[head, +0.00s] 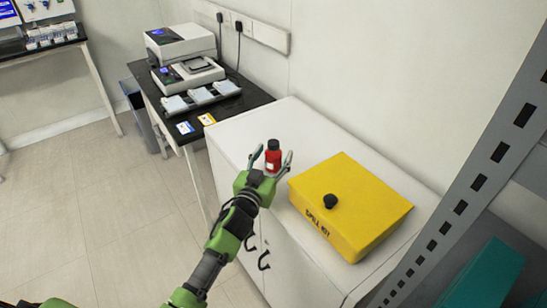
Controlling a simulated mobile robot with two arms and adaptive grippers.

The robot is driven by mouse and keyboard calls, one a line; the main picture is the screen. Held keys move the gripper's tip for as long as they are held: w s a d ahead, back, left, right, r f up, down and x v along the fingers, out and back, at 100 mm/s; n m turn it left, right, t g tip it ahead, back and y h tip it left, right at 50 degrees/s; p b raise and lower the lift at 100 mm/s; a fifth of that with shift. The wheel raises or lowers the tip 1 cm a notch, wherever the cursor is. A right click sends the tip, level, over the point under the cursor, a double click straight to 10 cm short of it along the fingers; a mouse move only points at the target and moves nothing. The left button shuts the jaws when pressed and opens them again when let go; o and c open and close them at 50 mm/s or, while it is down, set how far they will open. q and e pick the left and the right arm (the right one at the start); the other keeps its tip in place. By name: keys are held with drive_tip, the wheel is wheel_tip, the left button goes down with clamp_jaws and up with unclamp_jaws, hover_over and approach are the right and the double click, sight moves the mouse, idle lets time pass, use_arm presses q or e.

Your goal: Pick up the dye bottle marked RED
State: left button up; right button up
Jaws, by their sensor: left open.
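A small red bottle (274,160) with a black cap and a pale label stands upright on the white cabinet top (232,136). The writing on its label is too small to read. My left gripper (271,160) is open, with one finger showing on each side of the bottle in the picture. I cannot tell whether either finger touches it. The bottle's lower part is close to the gripper's palm in this view. My right gripper is not in view.
A yellow spill kit box (350,203) with a black knob stands close to the right of the bottle. A black-topped bench (240,101) with instruments stands behind on the left. A perforated grey post (474,175) rises at the right. The cabinet top left of the bottle is clear.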

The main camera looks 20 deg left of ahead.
use_arm(q)
drive_tip(key=c, duration=1.4)
drive_tip(key=shift+o, duration=0.2)
drive_tip(key=shift+r, duration=0.1)
